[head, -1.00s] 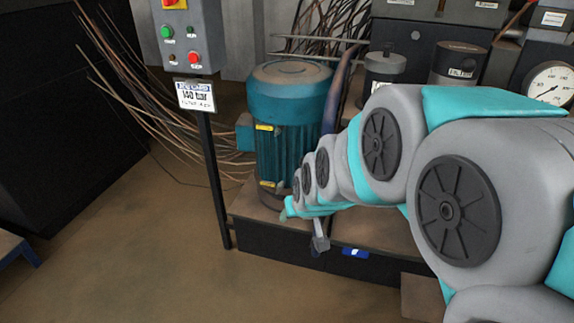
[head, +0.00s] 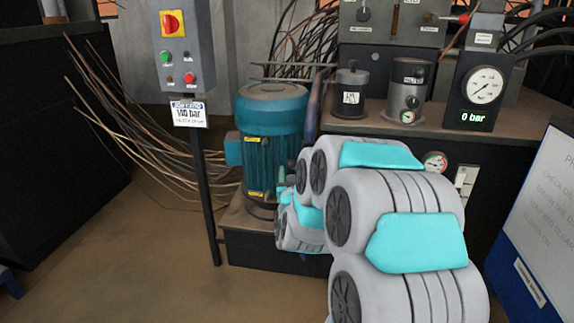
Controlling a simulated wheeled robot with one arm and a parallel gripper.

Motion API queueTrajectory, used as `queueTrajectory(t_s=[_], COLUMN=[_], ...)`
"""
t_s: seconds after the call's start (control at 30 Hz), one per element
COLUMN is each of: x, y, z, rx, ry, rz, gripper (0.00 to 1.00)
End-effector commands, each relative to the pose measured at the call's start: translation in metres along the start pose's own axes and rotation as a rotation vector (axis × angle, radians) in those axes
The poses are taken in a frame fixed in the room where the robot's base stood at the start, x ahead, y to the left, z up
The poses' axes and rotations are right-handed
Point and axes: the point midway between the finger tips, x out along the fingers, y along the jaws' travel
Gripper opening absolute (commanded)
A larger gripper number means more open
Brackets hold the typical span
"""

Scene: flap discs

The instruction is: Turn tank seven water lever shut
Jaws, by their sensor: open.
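I cannot make out any tank marked seven or its water lever in the head view. A small red-tipped handle (head: 462,18) sticks out at the top right of the machine; I cannot tell what it works. My own grey and turquoise arm fills the lower middle, folded in front of the machine. Its far end is beside the base of the teal motor, and my gripper is hidden behind the arm links.
A control post (head: 182,50) with red and green buttons stands left of the teal motor (head: 272,135). A round gauge (head: 485,85) sits above a "0 bar" display. A blue-framed board (head: 535,215) stands at right. Loose cables (head: 115,110) hang at left. Floor (head: 110,260) is clear at lower left.

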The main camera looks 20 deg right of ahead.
Motion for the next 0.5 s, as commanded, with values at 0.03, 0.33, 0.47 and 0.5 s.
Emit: queueTrajectory(t_s=[0.03, 0.33, 0.47, 0.5], x=[0.001, 0.025, 0.044, 0.05], y=[0.001, 0.001, 0.001, 0.001], z=[0.0, -0.001, 0.0, 0.001], rx=[0.0, 0.0, 0.001, 0.0], ry=[0.003, 0.006, 0.003, 0.001], rz=[0.003, 0.004, 0.002, 0.002], gripper=[0.52, 0.52, 0.52, 0.52])
